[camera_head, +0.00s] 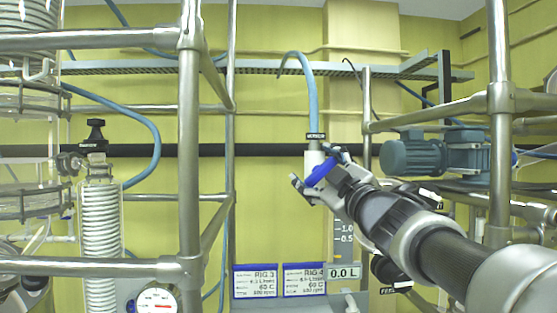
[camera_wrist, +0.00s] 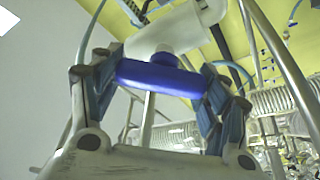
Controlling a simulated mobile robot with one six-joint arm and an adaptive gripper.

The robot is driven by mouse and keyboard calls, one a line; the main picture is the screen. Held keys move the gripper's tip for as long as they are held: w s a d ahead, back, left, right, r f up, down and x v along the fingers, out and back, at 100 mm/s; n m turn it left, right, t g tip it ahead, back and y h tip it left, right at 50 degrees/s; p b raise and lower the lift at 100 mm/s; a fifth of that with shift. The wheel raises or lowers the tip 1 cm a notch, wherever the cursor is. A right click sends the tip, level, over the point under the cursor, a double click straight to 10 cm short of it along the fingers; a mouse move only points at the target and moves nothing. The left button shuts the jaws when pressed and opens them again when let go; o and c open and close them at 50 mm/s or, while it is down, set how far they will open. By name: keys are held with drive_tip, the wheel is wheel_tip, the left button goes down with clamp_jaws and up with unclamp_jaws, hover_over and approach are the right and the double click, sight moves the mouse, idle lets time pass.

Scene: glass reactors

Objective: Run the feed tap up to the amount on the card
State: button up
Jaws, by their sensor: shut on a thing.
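My gripper (camera_head: 318,171) is shut on the blue tap handle (camera_head: 322,173), which sits on a white tap body (camera_head: 313,158) below a blue hose. In the wrist view, my fingers lie at both ends of the blue bar (camera_wrist: 160,77), with the white body (camera_wrist: 165,37) behind it. The readout (camera_head: 344,272) shows 0.0 L. A graduated scale (camera_head: 345,232) above it shows 1.0 and 0.5; my arm hides part of it. Two cards, RIG 3 (camera_head: 255,281) and RIG 4 (camera_head: 304,280), hang side by side; their amount lines are too small to read surely.
Steel frame posts (camera_head: 190,150) stand at left and right. A glass coil condenser (camera_head: 100,220) with a black knob and a round dial (camera_head: 156,301) are at the left. A blue-grey motor (camera_head: 415,155) is beside my arm at the right. Blue hoses hang behind.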

drive_tip(key=shift+n+p, duration=0.35)
drive_tip(key=shift+n, duration=0.35)
drive_tip(key=o, duration=1.1)
drive_tip(key=v, duration=1.2)
drive_tip(key=shift+r, duration=0.1)
